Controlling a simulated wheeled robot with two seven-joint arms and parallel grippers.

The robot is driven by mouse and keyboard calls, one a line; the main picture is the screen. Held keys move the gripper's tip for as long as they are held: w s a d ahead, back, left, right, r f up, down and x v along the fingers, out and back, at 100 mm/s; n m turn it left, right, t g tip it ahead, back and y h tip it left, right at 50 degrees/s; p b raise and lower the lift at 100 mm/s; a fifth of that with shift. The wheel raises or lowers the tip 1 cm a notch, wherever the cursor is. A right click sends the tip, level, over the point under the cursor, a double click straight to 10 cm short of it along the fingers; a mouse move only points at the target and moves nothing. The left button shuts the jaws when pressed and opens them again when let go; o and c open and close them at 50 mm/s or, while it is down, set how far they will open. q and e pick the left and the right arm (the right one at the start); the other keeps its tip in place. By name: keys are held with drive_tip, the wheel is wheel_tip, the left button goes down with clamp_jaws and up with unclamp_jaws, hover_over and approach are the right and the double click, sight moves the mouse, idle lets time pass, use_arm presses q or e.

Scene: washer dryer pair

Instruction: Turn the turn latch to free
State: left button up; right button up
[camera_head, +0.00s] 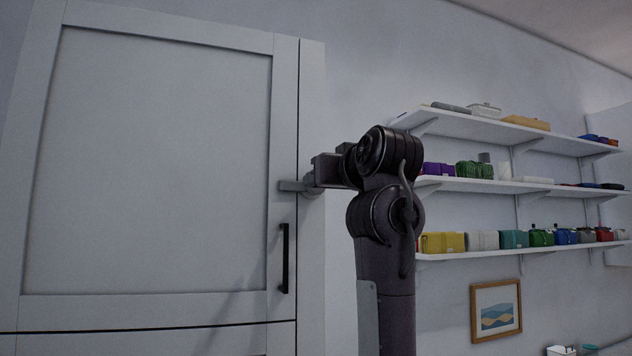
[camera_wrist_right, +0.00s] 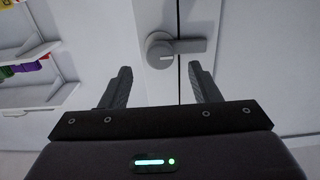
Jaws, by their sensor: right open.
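The turn latch (camera_head: 291,186) is a small grey piece on the right edge of the tall white cabinet door (camera_head: 160,160). In the right wrist view the latch (camera_wrist_right: 190,46) has a round base and a bar lying across the door seam. My right gripper (camera_wrist_right: 160,69) is open, with its two dark fingers apart and nothing visible between them. The latch is just beyond the fingertips. In the head view my right gripper (camera_head: 318,178) is beside the latch, its fingertips partly hidden; I cannot tell whether it touches. My left gripper is not in view.
A black vertical handle (camera_head: 284,258) is on the door below the latch. White wall shelves (camera_head: 520,187) with several coloured items are to the right, behind my right arm. A framed picture (camera_head: 496,310) hangs below them.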

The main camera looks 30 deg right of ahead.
drive_tip(key=p+x, duration=0.2)
drive_tip(key=x, duration=0.3)
drive_tip(key=shift+w+p, duration=0.2)
drive_tip(key=shift+p, duration=0.15)
drive_tip(key=shift+s, duration=0.1)
drive_tip(key=shift+c, duration=0.9)
drive_tip(key=c, duration=0.7)
clamp_jaws()
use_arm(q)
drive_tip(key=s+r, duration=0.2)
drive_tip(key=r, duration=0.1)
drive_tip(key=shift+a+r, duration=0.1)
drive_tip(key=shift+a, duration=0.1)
use_arm(e)
drive_tip(key=shift+s, duration=0.1)
